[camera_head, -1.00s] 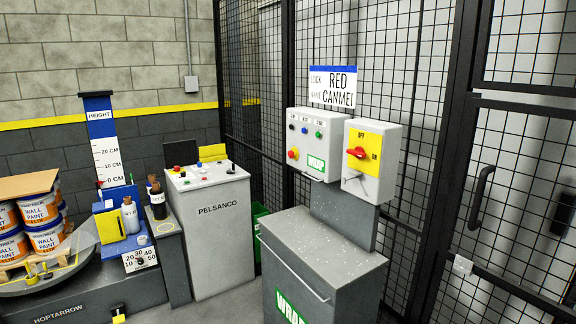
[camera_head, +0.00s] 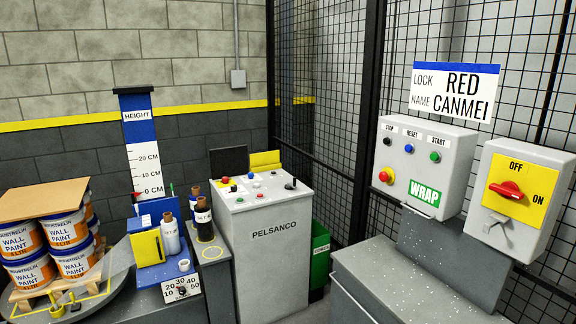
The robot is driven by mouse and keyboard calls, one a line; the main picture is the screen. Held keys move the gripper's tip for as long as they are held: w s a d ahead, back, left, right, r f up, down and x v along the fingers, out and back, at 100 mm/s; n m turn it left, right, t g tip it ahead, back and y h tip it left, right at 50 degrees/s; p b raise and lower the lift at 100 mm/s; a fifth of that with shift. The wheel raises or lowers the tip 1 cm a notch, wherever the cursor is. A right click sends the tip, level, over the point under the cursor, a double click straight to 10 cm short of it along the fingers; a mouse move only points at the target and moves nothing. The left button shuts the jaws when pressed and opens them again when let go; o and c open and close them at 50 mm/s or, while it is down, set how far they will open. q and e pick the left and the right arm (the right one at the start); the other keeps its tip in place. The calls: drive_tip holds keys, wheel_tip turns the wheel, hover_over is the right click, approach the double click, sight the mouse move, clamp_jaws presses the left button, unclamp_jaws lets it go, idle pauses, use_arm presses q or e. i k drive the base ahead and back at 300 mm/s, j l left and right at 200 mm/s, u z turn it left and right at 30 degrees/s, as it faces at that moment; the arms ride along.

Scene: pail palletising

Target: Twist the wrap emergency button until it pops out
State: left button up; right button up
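The wrap control box (camera_head: 427,168) is a light grey box with a green WRAP label (camera_head: 424,193), mounted on the grey cabinet at the right. Its red emergency button (camera_head: 386,175) sits on a yellow base at the box's lower left. Whether the button is pressed in or out is too small to tell. Above it are STOP, RESET and START buttons in black, blue and green. Neither of my grippers is in view.
A switch box (camera_head: 518,196) with a red rotary handle stands right of the wrap box. A PELSANCO console (camera_head: 274,240) stands in the middle, with a green bin (camera_head: 320,255) beside it. Stacked paint pails (camera_head: 28,270) are at the left. Mesh fencing runs behind.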

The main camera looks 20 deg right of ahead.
sight(383, 176)
drive_tip(key=i+j+z, duration=0.25)
drive_tip(key=i, duration=0.3)
drive_tip(key=i+j+z, duration=0.2)
drive_tip(key=i, duration=0.35)
drive_tip(key=i+j+z, duration=0.25)
drive_tip(key=i, duration=0.3)
